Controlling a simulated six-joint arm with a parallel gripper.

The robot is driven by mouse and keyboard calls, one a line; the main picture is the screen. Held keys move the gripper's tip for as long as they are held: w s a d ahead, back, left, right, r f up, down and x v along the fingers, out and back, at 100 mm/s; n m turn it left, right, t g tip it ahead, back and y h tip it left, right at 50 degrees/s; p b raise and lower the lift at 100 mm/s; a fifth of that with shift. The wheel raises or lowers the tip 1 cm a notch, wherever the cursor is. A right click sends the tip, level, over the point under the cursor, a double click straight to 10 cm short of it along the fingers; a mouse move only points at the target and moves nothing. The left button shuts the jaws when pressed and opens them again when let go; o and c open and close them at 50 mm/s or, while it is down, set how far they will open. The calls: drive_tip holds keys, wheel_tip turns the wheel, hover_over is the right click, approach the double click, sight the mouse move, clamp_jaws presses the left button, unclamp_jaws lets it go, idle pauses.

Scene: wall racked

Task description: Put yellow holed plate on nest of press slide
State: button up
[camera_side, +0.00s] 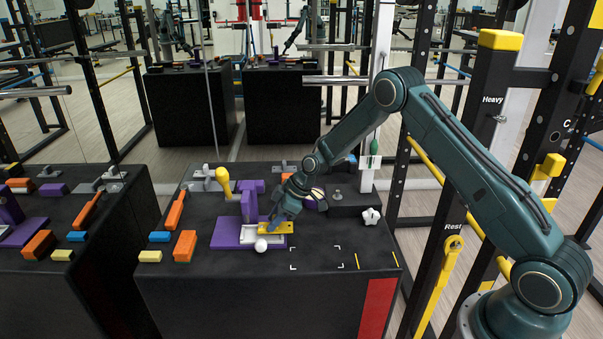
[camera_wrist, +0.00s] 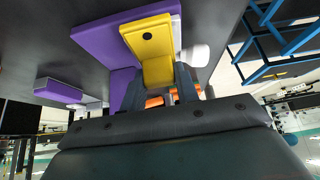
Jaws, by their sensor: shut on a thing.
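The yellow holed plate (camera_side: 277,228) is held in my gripper (camera_side: 273,221), low over the purple press (camera_side: 249,208). The wrist view shows the plate (camera_wrist: 146,38) reaching out from between the two fingers (camera_wrist: 170,88), with one dark hole near its far end. The press has an upright purple column, a yellow-knobbed lever (camera_side: 223,180) and a purple base. A white slide (camera_side: 262,236) lies on the base directly beneath or beside the plate, with a white ball knob (camera_side: 261,245) at its front. I cannot tell whether plate and slide touch; the nest is hidden.
Orange blocks (camera_side: 185,245), a blue block (camera_side: 159,237) and a yellow block (camera_side: 150,256) lie left of the press. The black bench's front right, with white corner marks, is clear.

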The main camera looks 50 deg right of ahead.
sight(258, 227)
drive_tip(key=shift+w, duration=0.1)
drive_tip(key=shift+w+a, duration=0.2)
drive_tip(key=shift+a, duration=0.1)
drive_tip(key=shift+w+a+f, duration=0.25)
drive_tip(key=shift+w+a, duration=0.3)
drive_tip(key=shift+w+a+f, duration=0.2)
drive_tip(key=shift+w+a, duration=0.3)
drive_tip(key=shift+a, duration=0.05)
drive_tip(key=shift+f, duration=0.3)
drive_tip(key=shift+f, duration=0.1)
drive_tip(key=o, duration=0.8)
